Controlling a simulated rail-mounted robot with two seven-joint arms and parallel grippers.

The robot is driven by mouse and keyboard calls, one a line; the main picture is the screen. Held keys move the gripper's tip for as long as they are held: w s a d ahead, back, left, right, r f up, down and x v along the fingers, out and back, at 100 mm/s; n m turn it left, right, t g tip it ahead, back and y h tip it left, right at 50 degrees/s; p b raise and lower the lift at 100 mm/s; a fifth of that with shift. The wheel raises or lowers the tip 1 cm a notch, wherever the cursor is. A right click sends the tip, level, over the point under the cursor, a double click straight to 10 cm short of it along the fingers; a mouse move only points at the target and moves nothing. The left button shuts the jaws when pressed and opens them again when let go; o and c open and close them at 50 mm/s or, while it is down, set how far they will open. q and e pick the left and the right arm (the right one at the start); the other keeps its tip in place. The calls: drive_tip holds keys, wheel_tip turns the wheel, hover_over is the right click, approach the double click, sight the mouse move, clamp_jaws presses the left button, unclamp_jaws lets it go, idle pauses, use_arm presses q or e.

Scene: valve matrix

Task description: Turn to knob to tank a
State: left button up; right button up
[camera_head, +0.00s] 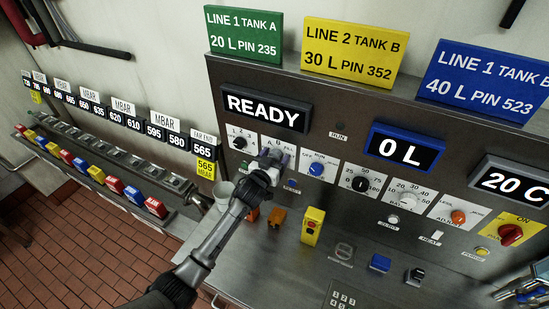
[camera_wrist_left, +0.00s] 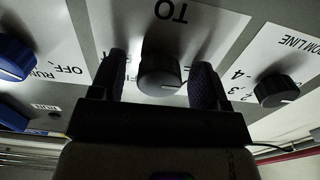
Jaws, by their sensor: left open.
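The dark round knob (camera_wrist_left: 160,76) sits on a white plate marked TO in the left wrist view, which shows the panel upside down. My left gripper (camera_head: 272,158) is at this plate on the steel control panel. In the left wrist view its two dark fingers (camera_wrist_left: 160,84) stand open on either side of the knob. I cannot tell whether they touch it. In the head view the gripper hides most of the knob and part of the plate with the A and B marks.
The LINE knob (camera_head: 239,143) is left of the gripper and the blue RUN/OFF knob (camera_head: 317,169) is right of it. A READY display (camera_head: 265,108) is above. Metal parts (camera_head: 525,286) show at the lower right edge.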

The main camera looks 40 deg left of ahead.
use_arm(q)
drive_tip(key=shift+c, duration=0.2)
drive_tip(key=c, duration=0.9)
drive_tip(key=shift+m, duration=0.4)
drive_tip(key=m+p, duration=0.1)
drive_tip(key=m, duration=0.2)
drive_tip(key=shift+r, duration=0.1)
drive_tip(key=m, duration=0.3)
drive_tip(key=shift+a+m+p, duration=0.1)
drive_tip(key=shift+m+p, duration=0.2)
drive_tip(key=shift+p, duration=0.1)
drive_tip(key=shift+m, duration=0.6)
